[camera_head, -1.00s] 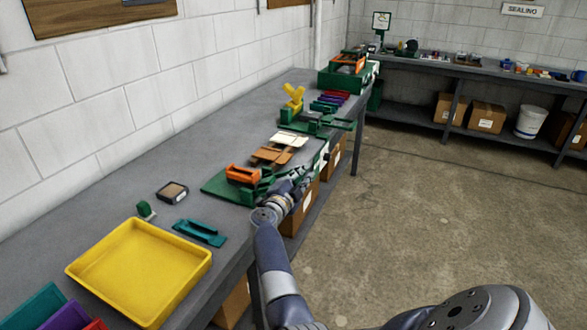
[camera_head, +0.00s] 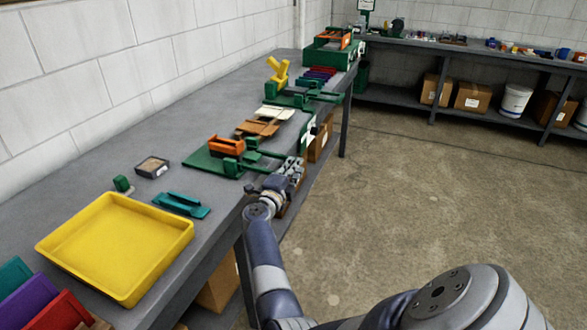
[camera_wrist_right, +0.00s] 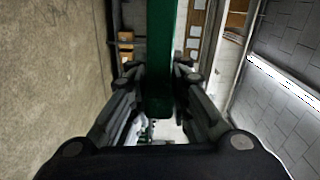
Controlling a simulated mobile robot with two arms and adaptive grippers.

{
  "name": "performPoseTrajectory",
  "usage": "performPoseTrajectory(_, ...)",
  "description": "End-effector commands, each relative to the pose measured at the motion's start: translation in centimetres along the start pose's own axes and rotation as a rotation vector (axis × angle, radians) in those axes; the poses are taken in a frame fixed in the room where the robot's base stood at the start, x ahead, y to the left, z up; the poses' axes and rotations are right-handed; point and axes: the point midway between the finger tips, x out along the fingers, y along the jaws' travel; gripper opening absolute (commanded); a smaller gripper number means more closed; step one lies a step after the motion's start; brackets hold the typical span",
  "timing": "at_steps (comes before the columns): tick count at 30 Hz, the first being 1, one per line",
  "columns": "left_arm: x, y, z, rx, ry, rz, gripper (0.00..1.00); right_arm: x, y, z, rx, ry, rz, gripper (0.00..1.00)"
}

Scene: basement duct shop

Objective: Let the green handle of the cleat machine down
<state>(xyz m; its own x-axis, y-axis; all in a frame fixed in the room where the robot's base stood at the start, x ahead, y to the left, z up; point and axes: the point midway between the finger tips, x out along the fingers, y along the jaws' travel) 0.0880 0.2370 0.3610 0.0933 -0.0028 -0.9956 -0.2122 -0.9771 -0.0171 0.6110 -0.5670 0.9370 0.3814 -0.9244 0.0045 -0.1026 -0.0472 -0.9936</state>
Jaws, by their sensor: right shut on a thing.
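The cleat machine has a green base (camera_head: 203,163) with an orange block (camera_head: 226,146) on it, near the front edge of the long bench in the head view. Its green handle (camera_head: 268,153) reaches out to the right past the bench edge. My right gripper (camera_head: 294,166) is at the handle's outer end, shut on it. In the right wrist view the green handle (camera_wrist_right: 160,60) runs between the two fingers (camera_wrist_right: 157,85), which close on it from both sides. How far the handle is tilted is hard to tell. My left gripper is not in view.
A yellow tray (camera_head: 118,285), a teal part (camera_head: 181,204) and a small dark box (camera_head: 152,167) lie nearer on the bench. Tan pieces (camera_head: 258,127) and another green machine with a yellow part (camera_head: 278,72) stand beyond. The floor to the right is clear.

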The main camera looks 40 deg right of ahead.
Motion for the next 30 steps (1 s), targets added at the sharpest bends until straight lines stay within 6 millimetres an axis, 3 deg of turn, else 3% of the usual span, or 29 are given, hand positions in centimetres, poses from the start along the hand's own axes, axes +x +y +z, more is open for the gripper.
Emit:
performPoseTrajectory(10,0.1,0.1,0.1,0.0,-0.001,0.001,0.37,-0.2,0.7,0.1,-0.009,-0.005,0.01,0.0)
performPoseTrajectory(11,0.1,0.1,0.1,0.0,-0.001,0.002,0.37,-0.2,0.7,0.1,-0.009,-0.005,0.01,0.22)
performPoseTrajectory(13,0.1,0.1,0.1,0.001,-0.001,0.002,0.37,-0.2,0.7,0.1,-0.009,-0.005,0.01,0.37)
performPoseTrajectory(23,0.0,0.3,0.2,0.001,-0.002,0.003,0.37,-0.1,0.2,0.1,-0.004,-0.002,0.004,0.37)
performPoseTrajectory(30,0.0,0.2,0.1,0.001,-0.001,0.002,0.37,-0.1,-2.7,-0.2,0.003,-0.001,0.004,0.37)
